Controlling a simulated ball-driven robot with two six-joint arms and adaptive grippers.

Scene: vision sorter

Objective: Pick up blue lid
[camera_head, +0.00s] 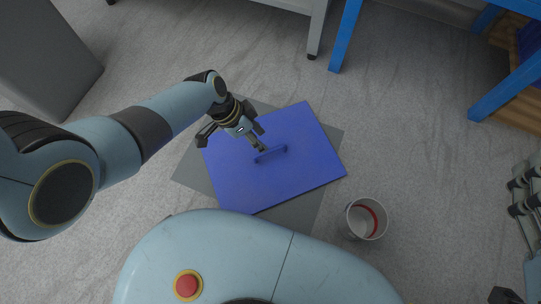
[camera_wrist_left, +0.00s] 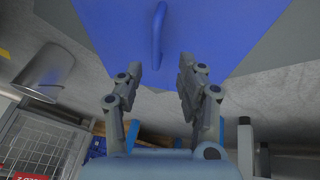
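The blue lid (camera_head: 307,160) is a flat blue panel with a raised blue handle (camera_head: 271,154) at its middle. It lies over a grey square on the floor. My left gripper (camera_head: 254,140) is above the lid, close to the handle. In the left wrist view the left gripper (camera_wrist_left: 160,72) is open and empty, its two fingers apart. The handle (camera_wrist_left: 158,36) shows there beyond the fingertips, roughly in line with the gap between them. My right gripper (camera_head: 522,198) is at the right edge, partly cut off, far from the lid.
A white bin with a red band inside (camera_head: 352,222) stands right of the lid. Blue-legged furniture (camera_head: 345,37) stands at the back, with a blue-framed wooden one (camera_head: 511,88) at the right. A grey block (camera_head: 50,55) is at upper left. Floor between is clear.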

